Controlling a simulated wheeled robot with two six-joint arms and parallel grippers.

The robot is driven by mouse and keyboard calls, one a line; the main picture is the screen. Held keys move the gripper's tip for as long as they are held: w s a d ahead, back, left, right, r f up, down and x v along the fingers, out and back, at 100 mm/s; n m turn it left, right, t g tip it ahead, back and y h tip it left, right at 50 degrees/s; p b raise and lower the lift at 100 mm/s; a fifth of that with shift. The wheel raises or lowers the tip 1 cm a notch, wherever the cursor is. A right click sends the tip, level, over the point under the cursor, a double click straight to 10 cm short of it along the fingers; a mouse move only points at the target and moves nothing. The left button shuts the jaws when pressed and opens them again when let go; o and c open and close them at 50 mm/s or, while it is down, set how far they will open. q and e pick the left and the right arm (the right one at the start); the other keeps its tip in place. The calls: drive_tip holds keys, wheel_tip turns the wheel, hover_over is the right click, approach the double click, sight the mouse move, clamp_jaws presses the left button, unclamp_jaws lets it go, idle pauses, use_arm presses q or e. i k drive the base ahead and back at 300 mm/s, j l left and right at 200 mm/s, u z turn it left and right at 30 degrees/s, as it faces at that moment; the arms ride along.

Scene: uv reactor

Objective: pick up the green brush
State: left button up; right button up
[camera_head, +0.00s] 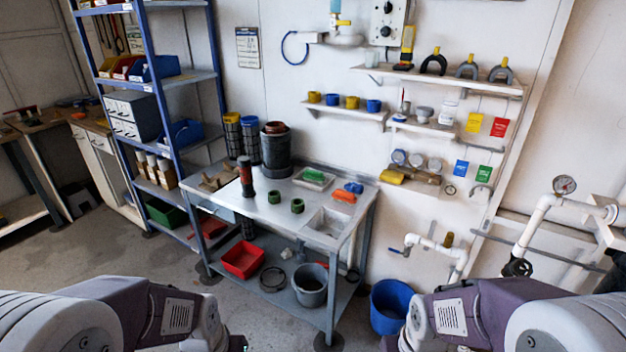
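A small green item (314,175), perhaps the green brush, lies in a shallow pale tray (325,186) near the back of the metal workbench (240,205). It is too small to make out bristles or a handle. An orange item (344,197) and a blue item (353,187) lie to its right, close together. Two green ring-like pieces (274,197) stand nearer the front of the bench. My arms show at the bottom left and bottom right, well in front of the bench. Neither gripper's fingers show.
A dark cylinder with a red top (246,177) and a large black container (276,152) stand on the bench's left half. A sink basin (325,221) is at its right. A blue bucket (389,306) stands on the floor. Blue-framed shelves (158,88) rise at left.

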sight(316, 177)
drive_tip(key=i+j+z, duration=0.1)
drive_tip(key=i+j, duration=0.35)
drive_tip(key=i+j+z, duration=0.1)
drive_tip(key=i+j, duration=0.45)
drive_tip(key=i+j+z, duration=0.1)
drive_tip(key=i+j, duration=0.4)
drive_tip(key=i+j+z, duration=0.1)
drive_tip(key=i+j, duration=0.35)
drive_tip(key=j, duration=0.15)
drive_tip(key=i+j+z, duration=0.1)
drive_tip(key=i+j, duration=0.35)
drive_tip(key=j, duration=0.2)
